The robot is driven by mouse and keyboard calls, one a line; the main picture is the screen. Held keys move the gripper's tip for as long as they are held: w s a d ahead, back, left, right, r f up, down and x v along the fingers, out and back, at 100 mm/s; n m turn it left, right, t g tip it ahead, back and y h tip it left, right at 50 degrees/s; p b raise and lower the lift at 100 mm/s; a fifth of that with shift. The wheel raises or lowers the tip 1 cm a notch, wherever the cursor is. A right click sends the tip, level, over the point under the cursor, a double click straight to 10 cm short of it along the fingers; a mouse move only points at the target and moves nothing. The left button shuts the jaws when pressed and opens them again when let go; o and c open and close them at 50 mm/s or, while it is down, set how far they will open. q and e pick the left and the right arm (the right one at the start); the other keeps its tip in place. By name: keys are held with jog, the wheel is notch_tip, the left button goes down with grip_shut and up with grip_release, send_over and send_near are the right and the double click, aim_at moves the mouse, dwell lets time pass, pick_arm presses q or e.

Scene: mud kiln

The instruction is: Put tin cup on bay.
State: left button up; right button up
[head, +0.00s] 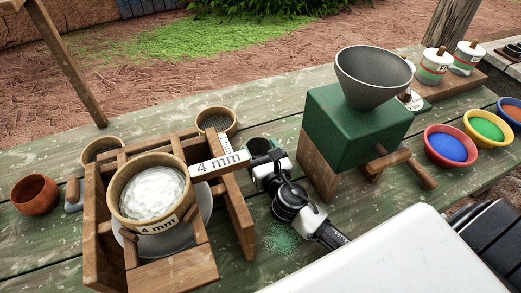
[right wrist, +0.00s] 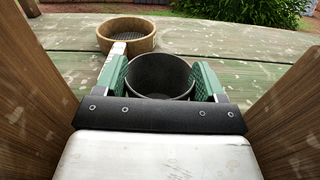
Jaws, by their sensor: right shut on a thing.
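The tin cup (right wrist: 161,75) is dark grey, round and open at the top. In the right wrist view it sits between the two green finger pads of my right gripper (right wrist: 161,82), which is shut on it. In the head view my right gripper (head: 266,158) is low over the table, between the wooden sieve stand and the green mill, and partly covers the cup (head: 260,146). The cup looks upright; I cannot tell whether its base touches the table. No place clearly marked as the bay can be made out. My left gripper is not in view.
The sieve stand (head: 240,225) with a "4 mm" sieve of white material is close on the left. The green mill (head: 345,125) with its grey funnel (head: 374,75) is close on the right. A round sieve (right wrist: 127,35) lies beyond the cup. Green powder (head: 284,240) is spilled nearby.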

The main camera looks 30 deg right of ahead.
jog(key=o, duration=1)
jog(key=shift+f, duration=0.1)
